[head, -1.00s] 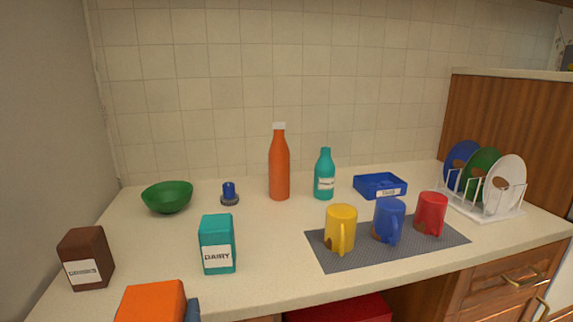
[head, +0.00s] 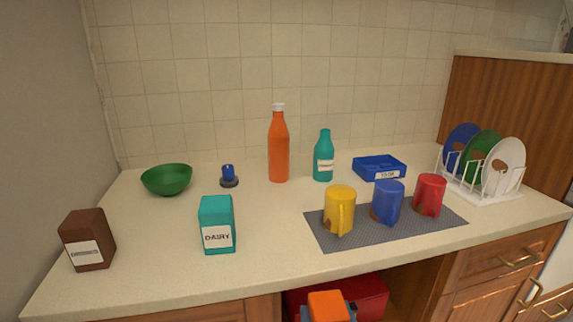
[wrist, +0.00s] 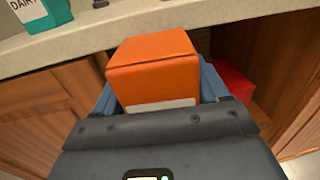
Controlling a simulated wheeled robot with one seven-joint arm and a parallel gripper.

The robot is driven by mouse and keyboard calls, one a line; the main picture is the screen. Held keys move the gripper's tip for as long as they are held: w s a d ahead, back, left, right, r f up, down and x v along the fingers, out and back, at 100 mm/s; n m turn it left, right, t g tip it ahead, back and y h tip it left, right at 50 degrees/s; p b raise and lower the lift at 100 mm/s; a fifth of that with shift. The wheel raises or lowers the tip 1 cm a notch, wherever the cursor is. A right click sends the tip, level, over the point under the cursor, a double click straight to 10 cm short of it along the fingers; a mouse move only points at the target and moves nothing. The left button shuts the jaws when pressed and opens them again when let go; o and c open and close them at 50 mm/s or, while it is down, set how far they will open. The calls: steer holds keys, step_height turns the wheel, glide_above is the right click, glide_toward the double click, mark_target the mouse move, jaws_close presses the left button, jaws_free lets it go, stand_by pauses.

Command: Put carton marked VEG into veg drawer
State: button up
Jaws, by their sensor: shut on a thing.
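An orange carton (head: 327,306) is held in front of the counter, below its front edge. In the wrist view the orange carton (wrist: 153,70) sits between the blue-grey fingers of my gripper (wrist: 160,88), which is shut on it. A white label strip shows at its lower edge, but no lettering can be read. My gripper (head: 328,312) is mostly cut off in the head view. A red box-like thing (head: 367,297) sits in the open bay under the counter behind the carton; it also shows in the wrist view (wrist: 233,80). I cannot tell whether it is a drawer; no VEG mark shows.
On the counter (head: 150,278) stand a brown carton (head: 87,240), a teal DAIRY carton (head: 217,224), bottles, a green bowl and a blue tray (head: 379,168). Mugs stand on a grey mat (head: 330,241). Wooden cabinet fronts (head: 505,260) flank the open bay.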

steer(key=s+d+f+h, duration=0.1)
steer(key=s+d+f, duration=0.2)
steer(key=d+f, duration=0.4)
steer(key=s+d+f+m+h, duration=0.1)
steer(key=s+d+f, duration=0.3)
steer(key=d+f, duration=0.2)
steer(key=shift+d+f, duration=0.35)
steer(key=shift+d, duration=0.15)
